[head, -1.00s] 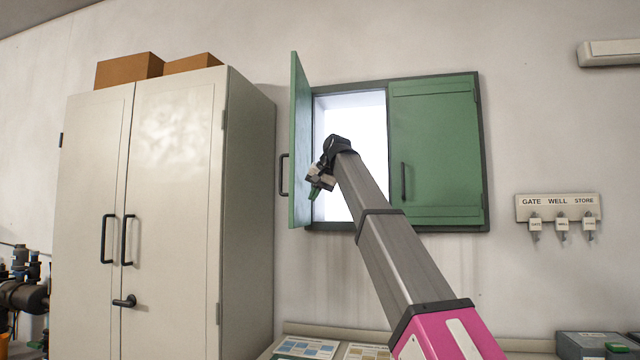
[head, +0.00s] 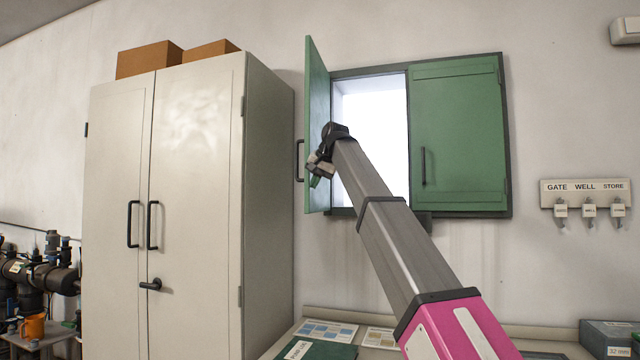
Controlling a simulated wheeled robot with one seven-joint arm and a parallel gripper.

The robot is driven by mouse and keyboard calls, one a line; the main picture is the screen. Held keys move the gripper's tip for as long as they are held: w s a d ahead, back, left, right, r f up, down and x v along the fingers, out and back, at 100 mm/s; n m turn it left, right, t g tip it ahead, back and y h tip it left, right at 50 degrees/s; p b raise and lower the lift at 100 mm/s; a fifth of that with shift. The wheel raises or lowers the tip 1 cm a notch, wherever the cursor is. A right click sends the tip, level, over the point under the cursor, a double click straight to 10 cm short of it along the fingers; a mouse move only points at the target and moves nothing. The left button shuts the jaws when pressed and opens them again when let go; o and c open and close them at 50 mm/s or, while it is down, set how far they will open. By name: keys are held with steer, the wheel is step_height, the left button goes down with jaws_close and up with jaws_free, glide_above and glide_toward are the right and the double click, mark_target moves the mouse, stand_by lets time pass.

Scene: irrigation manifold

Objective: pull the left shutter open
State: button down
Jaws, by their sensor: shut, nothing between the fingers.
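The left shutter (head: 317,110) is a green panel swung well out from the window on its left side, seen nearly edge-on. Its dark handle (head: 299,161) shows on its outer face, to the left. The bright window opening (head: 374,120) is uncovered behind it. My gripper (head: 315,180) is shut and empty, at the inner side of the left shutter near its lower part. I cannot tell whether it touches the panel. The green right shutter (head: 458,135) is closed, with a dark handle on its left part.
A tall pale cabinet (head: 195,200) with boxes (head: 150,60) on top stands left of the window, close to the open shutter. A key board (head: 586,193) hangs at right. A bench with cards (head: 327,331) and a dark green item (head: 318,350) lies below.

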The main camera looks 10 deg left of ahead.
mark_target(297, 179)
steer(key=a+m, duration=0.2)
steer(key=a, duration=0.8)
steer(key=shift+w+a+t+h, duration=0.15)
steer(key=shift+w+t+h, duration=0.05)
steer(key=shift+t+h, duration=0.2)
steer(key=s+d+r, duration=0.6)
steer(key=d+r, duration=0.1)
steer(key=r, duration=0.1)
steer(key=shift+d, duration=0.2)
